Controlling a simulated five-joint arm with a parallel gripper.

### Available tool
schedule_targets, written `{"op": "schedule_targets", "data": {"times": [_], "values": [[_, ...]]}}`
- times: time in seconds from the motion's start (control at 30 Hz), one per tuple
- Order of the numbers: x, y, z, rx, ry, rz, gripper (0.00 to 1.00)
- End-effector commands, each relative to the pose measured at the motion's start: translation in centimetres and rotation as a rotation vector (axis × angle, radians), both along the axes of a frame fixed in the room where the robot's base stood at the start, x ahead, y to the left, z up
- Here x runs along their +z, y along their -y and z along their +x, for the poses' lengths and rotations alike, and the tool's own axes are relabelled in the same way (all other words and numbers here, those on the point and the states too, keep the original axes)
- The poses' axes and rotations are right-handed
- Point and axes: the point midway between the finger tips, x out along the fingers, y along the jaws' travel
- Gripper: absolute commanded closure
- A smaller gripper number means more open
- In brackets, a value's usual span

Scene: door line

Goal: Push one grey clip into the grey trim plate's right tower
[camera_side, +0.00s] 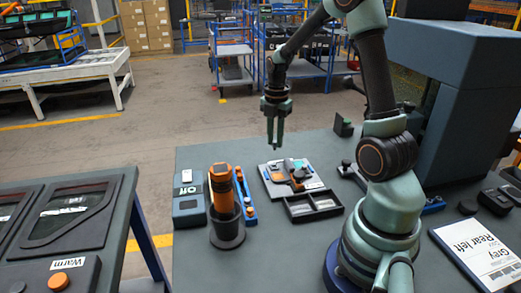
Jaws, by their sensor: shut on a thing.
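My gripper (275,146) hangs fingers down in the air, above and behind the work surface. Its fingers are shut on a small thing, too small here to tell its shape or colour. In front of it and lower, a light grey plate (311,184) lies on the bench, with orange, teal and dark parts on it. It may be the trim plate; I cannot make out its towers. A black two-compartment tray (287,209) lies just in front of the plate. Any clips in it are too small to tell. My gripper is clear of both.
An orange tool stands in a dark holder (228,230), left of the tray. Beside it are a blue bar (246,203) and a grey box (188,208). A "Grey Rear left" sign (484,252) lies at right. Dark door panels (70,213) lie on the left bench.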

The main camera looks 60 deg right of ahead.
Motion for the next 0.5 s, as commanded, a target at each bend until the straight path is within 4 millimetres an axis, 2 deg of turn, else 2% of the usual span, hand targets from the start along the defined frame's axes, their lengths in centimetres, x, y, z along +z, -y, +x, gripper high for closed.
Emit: {"op": "schedule_targets", "data": {"times": [0.3, 0.5], "values": [[-3.2, -0.1, -0.1, 0.003, -0.004, 0.002, 1.00], [-4.5, -0.1, 0.0, 0.003, -0.002, 0.001, 1.00]]}}
